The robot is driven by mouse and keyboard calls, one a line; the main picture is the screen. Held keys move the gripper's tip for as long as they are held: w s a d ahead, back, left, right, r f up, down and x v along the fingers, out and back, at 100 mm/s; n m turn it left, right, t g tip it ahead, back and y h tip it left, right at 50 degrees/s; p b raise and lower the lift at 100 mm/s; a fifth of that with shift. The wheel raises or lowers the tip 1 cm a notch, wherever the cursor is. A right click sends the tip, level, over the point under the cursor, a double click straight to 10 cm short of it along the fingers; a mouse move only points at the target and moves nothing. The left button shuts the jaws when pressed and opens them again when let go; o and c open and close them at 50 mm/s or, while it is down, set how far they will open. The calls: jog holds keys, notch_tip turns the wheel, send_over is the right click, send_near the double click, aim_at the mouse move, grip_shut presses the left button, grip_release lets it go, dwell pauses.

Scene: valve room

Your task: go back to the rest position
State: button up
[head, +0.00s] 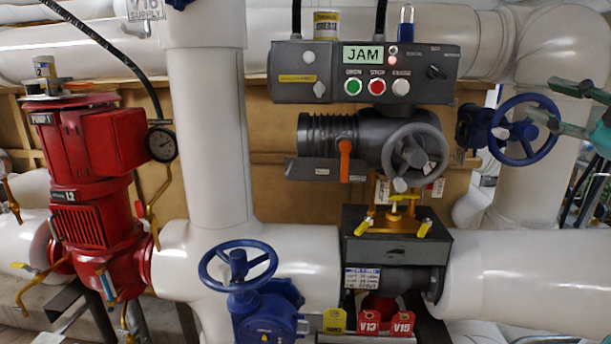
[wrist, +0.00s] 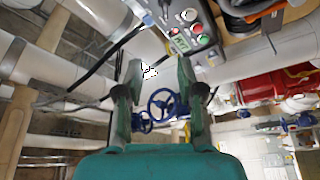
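My gripper (head: 548,102) is at the right edge of the head view, its grey-tipped green fingers in front of or beside the blue handwheel (head: 523,130) on the right. The gap between them in depth is hard to judge. In the wrist view my gripper (wrist: 160,73) has its two fingers spread apart with nothing between them. Blue handwheels (wrist: 163,104) show beyond the fingers, at a distance. Most of my arm is outside the head view.
A grey control box (head: 330,88) reads JAM above a grey actuator with a handwheel (head: 415,150). A red pump (head: 90,160) stands left, a blue valve wheel (head: 238,266) low centre. Thick white pipes (head: 205,130) surround them.

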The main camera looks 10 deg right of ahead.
jog(key=w+a+f+m+h, duration=0.1)
jog(key=w+f+m, duration=0.25)
jog(key=f, duration=0.65)
jog(key=w+a+f+m+h, duration=0.1)
jog(key=w+f+m, duration=0.25)
jog(key=f, duration=0.75)
jog(key=s+a+f+m+g, duration=0.1)
jog(key=s+a+f+m, duration=0.15)
jog(key=f, duration=0.45)
jog(key=s+a+f+m+h, duration=0.1)
jog(key=a+f, duration=0.2)
jog(key=f, duration=0.4)
jog(key=s+a+f+m+g, duration=0.1)
jog(key=a+f+m, duration=0.15)
jog(key=f, duration=0.55)
jog(key=s+a+f+g, duration=0.2)
jog(key=s+a+f, duration=0.9)
jog(key=s+f, duration=0.35)
jog(key=s+a+y, duration=0.1)
jog(key=s+a, duration=0.1)
jog(key=s, duration=0.8)
jog(key=s+a+n+g+y, duration=0.1)
jog(key=s+a, duration=0.2)
jog(key=s, duration=0.8)
jog(key=shift+a+f+y, duration=0.25)
jog(key=shift+f+y, duration=0.05)
jog(key=shift+f, duration=0.15)
